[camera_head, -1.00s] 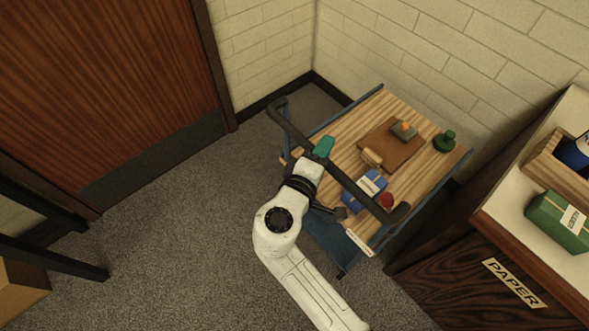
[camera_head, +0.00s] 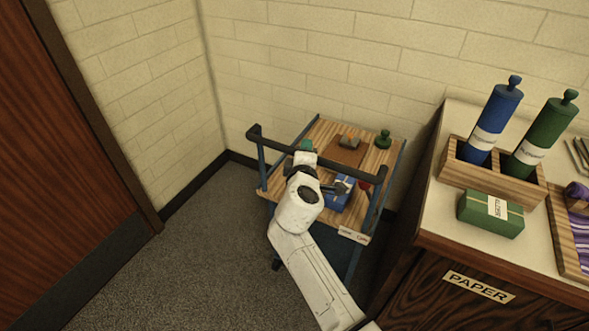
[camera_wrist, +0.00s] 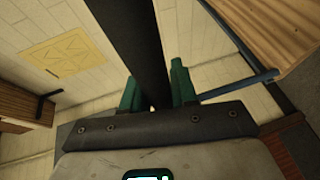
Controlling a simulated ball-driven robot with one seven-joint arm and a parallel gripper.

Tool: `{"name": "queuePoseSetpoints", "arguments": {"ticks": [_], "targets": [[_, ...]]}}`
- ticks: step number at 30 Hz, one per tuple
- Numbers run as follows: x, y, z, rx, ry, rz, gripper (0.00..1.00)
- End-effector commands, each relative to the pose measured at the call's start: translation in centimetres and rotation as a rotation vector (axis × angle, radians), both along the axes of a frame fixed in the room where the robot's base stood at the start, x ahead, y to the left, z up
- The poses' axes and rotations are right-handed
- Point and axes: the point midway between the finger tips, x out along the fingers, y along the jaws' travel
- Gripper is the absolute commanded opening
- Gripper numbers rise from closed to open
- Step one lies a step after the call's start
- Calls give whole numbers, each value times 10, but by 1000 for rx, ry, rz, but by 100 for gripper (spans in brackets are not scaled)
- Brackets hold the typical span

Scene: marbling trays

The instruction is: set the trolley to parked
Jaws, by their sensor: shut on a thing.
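The trolley (camera_head: 322,133) has a wooden top on a blue frame and stands by the wall near the room's corner. Its dark push handle (camera_head: 272,142) runs along the near side. My gripper (camera_head: 305,147) is at the handle, with its teal fingers on it. In the wrist view my gripper (camera_wrist: 157,90) has its teal fingers on both sides of the dark handle bar (camera_wrist: 132,40), shut on it. On the trolley lie a blue packet (camera_head: 342,192), a brown board (camera_head: 345,155) and a green knobbed piece (camera_head: 383,139). My arm hides part of the near side.
A counter marked PAPER (camera_head: 440,240) stands close on the right, with a wooden rack (camera_head: 470,178) and a green packet (camera_head: 490,214) on it. A reddish wooden door (camera_head: 50,150) is at the left. The carpet (camera_head: 185,250) between door and trolley is clear.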

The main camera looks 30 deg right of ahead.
Motion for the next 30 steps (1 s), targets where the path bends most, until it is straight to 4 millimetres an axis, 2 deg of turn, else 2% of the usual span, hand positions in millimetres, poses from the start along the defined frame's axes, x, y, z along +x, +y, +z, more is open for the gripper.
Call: {"name": "queuePoseSetpoints", "arguments": {"ticks": [6,20,21,26,30], "targets": [[10,-16,-2,0,4,-4,0],[13,-20,-1,2,1,-2,0],[13,-20,0,1,0,-1,32],[13,-19,0,0,1,-1,47],[13,-18,0,1,1,0,48]]}}
